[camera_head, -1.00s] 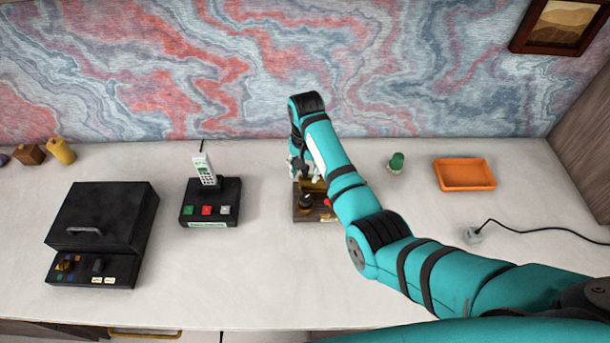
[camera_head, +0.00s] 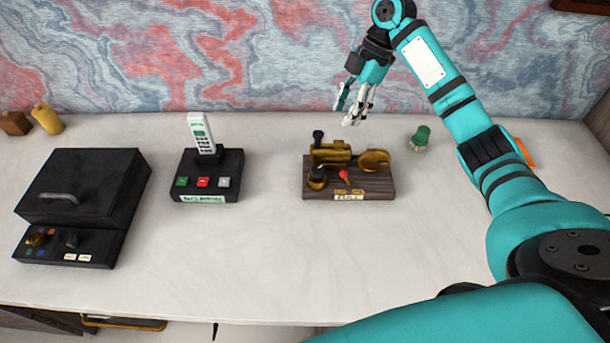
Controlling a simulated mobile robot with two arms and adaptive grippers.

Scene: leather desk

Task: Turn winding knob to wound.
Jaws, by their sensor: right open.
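A brass mechanism on a dark wooden base (camera_head: 376,190) stands near the middle of the desk. It has a black upright knob (camera_head: 318,136) at its back left, a dark round knob with brass (camera_head: 317,178) at its front left, a small red part and a brass disc at its right. A label on its front edge is too small to read surely. Which knob is the winding knob I cannot tell. My right gripper (camera_head: 354,112) is open and empty, above and behind the mechanism, apart from it. My left gripper is not in view.
A cordless phone (camera_head: 201,134) stands on a black base with coloured buttons. A black box with handle (camera_head: 80,190) is at the left. A green-topped object (camera_head: 420,138) is right of the mechanism. An orange tray (camera_head: 525,152) is mostly hidden by my arm. The desk front is clear.

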